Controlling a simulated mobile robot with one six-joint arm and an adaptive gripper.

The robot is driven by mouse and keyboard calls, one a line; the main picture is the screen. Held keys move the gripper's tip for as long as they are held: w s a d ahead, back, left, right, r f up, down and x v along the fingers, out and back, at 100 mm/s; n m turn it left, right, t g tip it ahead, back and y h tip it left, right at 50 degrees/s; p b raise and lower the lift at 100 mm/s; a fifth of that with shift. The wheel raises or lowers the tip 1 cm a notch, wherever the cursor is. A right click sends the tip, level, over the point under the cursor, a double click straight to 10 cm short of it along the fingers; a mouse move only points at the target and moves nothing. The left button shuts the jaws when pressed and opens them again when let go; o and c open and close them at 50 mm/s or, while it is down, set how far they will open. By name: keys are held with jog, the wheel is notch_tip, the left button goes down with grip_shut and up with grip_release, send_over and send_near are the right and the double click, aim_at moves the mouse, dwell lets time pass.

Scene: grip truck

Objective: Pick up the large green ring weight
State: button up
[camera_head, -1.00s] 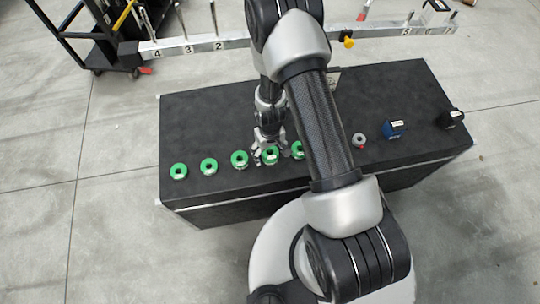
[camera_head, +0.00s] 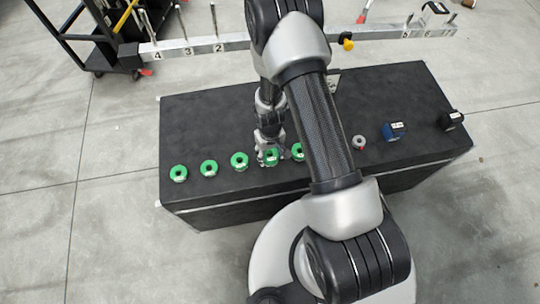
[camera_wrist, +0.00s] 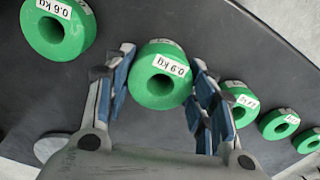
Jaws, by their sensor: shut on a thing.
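My gripper (camera_head: 270,155) is shut on a green ring weight (camera_head: 272,158), one of a row of similar green rings. In the wrist view this held ring (camera_wrist: 158,88) sits between the two blue-padded fingers of my gripper (camera_wrist: 162,75), with a white label that seems to read 0.9 kg. I cannot tell whether it is clear of the black table top.
Another green ring (camera_wrist: 55,38) labelled 0.6 kg lies at the left in the wrist view, and several more lie to the right. A small grey weight (camera_head: 359,142), a blue block (camera_head: 393,131) and a black block (camera_head: 450,120) stand on the black table (camera_head: 205,115). A numbered metal bar (camera_head: 190,48) with upright pegs is behind.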

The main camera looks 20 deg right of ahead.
jog(key=shift+r, duration=0.1)
jog(key=shift+c, duration=0.3)
notch_tip(320, 180, up, 27)
jog(key=p, duration=1.1)
jog(key=shift+r+p, duration=0.2)
jog(key=shift+p, duration=0.2)
